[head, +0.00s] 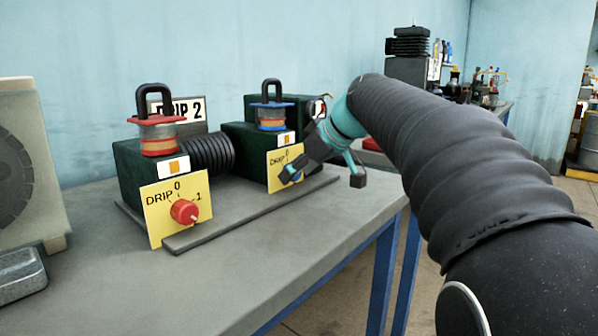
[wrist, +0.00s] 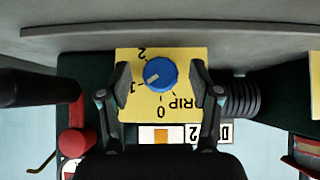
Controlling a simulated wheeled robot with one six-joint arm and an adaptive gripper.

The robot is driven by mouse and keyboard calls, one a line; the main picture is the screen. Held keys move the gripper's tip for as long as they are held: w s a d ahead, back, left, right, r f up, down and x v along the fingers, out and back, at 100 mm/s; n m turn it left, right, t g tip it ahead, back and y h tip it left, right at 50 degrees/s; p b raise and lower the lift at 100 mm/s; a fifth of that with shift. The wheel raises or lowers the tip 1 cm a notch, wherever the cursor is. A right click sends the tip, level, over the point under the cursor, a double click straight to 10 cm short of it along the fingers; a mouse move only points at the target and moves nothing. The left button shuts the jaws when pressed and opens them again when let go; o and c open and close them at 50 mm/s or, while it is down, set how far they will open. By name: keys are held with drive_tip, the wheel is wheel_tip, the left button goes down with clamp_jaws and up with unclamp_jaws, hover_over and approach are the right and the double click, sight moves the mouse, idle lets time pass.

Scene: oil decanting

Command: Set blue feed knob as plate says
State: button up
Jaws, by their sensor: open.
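The blue knob (wrist: 161,73) sits on a yellow dial plate (wrist: 181,103) marked DRIP, 0, 1 and 2, upside down in the wrist view. Its pale pointer line points towards the 1. In the head view the blue knob (head: 297,176) is partly hidden by my gripper (head: 325,168). My gripper (wrist: 160,79) is open, with one finger on each side of the knob and a gap on both sides. A white sign (head: 191,110) reading DRIP 2 stands behind the machine, partly covered by the red-rimmed oiler.
A red knob (head: 184,212) on another yellow dial plate (head: 158,230) is at the left. A red-rimmed oiler (head: 157,132) and a blue-rimmed oiler (head: 271,112) stand on dark green blocks, with a black ribbed cylinder (head: 209,153) between. The front of the grey bench (head: 225,285) is clear.

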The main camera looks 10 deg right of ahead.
drive_tip(key=c, duration=1.1)
drive_tip(key=shift+c, duration=0.2)
drive_tip(key=shift+p, duration=0.35)
drive_tip(key=shift+w+d+r+m+g+y+p, duration=0.1)
drive_tip(key=shift+d+m+g+y+p, duration=0.1)
drive_tip(key=shift+m+g+y+p, duration=0.65)
drive_tip(key=shift+w+m+g+y+p, duration=0.1)
drive_tip(key=shift+m+g+y+p, duration=0.6)
drive_tip(key=shift+y+p, duration=0.9)
drive_tip(key=shift+y, duration=0.25)
